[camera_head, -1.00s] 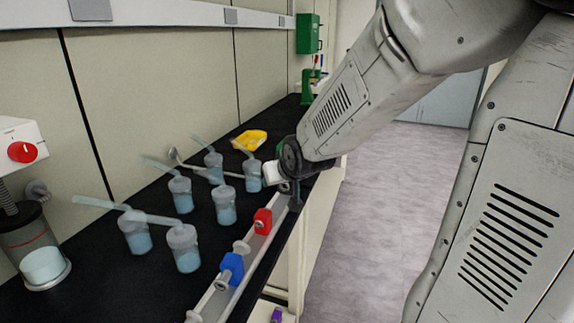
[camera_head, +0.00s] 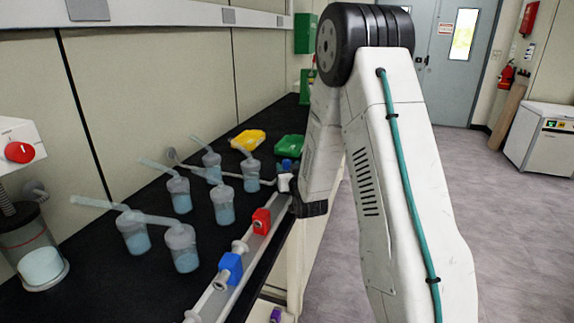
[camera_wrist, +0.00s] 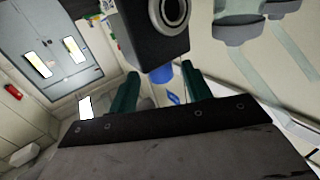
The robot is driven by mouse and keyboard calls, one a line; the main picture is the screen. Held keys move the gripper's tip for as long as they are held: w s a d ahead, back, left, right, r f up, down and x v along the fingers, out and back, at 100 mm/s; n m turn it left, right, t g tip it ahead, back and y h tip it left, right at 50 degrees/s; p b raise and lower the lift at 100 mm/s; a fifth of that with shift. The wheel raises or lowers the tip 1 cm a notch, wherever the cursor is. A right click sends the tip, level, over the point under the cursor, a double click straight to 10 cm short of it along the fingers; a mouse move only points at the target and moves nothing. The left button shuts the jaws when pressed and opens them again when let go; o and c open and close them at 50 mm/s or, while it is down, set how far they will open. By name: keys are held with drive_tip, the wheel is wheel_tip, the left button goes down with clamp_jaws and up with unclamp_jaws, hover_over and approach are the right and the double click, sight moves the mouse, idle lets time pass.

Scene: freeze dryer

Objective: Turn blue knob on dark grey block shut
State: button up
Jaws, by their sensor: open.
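The dark grey block (camera_wrist: 155,38), with a round ringed opening, fills the top middle of the wrist view. A blue knob (camera_wrist: 162,73) shows at its lower edge. My gripper (camera_wrist: 158,82) is open, its two dark green fingers apart with the blue knob seen between their tips; I cannot tell whether they touch it. In the head view a small blue piece (camera_head: 287,164), seemingly this knob, shows at the far end of the bench-edge rail, just left of my arm. My arm hides the gripper and most of the block there.
A red block (camera_head: 261,221) and a blue block (camera_head: 230,267) sit nearer on the rail (camera_head: 215,300). Several flasks with pale blue contents (camera_head: 138,240) stand on the black bench. Open floor (camera_head: 480,190) is at right.

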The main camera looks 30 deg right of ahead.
sight(288, 166)
drive_tip(key=shift+x, duration=1.55)
drive_tip(key=c, duration=0.9)
drive_tip(key=shift+c, duration=0.2)
